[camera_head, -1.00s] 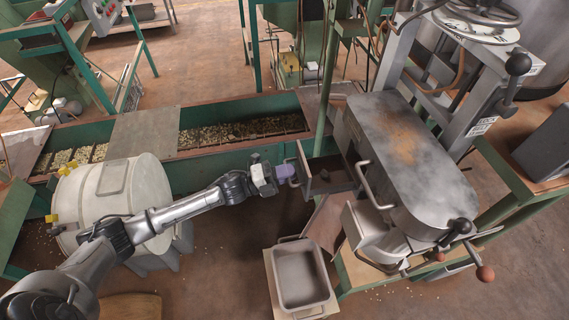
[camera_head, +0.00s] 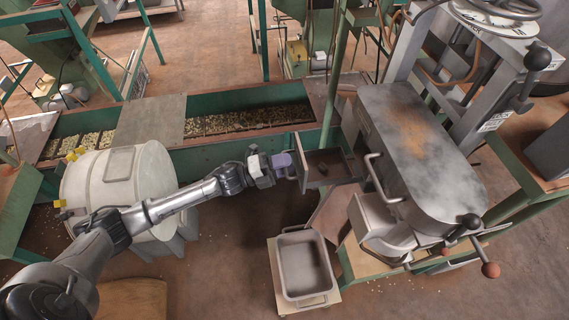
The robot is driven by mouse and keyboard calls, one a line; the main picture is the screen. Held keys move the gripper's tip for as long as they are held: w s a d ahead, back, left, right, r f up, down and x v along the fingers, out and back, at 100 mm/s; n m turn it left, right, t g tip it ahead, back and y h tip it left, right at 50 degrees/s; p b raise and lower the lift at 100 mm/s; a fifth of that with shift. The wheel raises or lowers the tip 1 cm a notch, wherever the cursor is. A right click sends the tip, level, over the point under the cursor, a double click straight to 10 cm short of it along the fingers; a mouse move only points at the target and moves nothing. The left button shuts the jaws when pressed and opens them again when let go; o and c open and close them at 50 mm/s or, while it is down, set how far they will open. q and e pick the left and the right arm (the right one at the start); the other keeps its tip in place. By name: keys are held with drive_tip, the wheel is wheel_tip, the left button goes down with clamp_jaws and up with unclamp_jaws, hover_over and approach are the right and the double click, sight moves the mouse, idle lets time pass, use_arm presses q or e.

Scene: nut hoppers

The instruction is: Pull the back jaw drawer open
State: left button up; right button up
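The back jaw drawer (camera_head: 335,179) stands out to the left from the grey machine (camera_head: 420,150), open with its inside showing. A small dark lump (camera_head: 322,167) lies in it. My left gripper (camera_head: 286,161) is at the drawer's front plate, its purple fingers at the handle there. The fingers seem shut on the handle, which they largely hide. A second drawer (camera_head: 376,218) with a bar handle (camera_head: 376,180) sits nearer on the machine and looks closed. My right gripper is not in view.
A grey bin (camera_head: 303,270) stands on a small cart below the drawers. A white drum (camera_head: 118,180) stands at the left, under my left arm. A green trough of nuts (camera_head: 245,121) runs behind the arm. Open floor lies between drum and bin.

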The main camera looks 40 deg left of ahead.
use_arm(q)
drive_tip(key=v, duration=1.3)
drive_tip(key=shift+s+a+b, duration=0.3)
drive_tip(key=shift+f, duration=0.1)
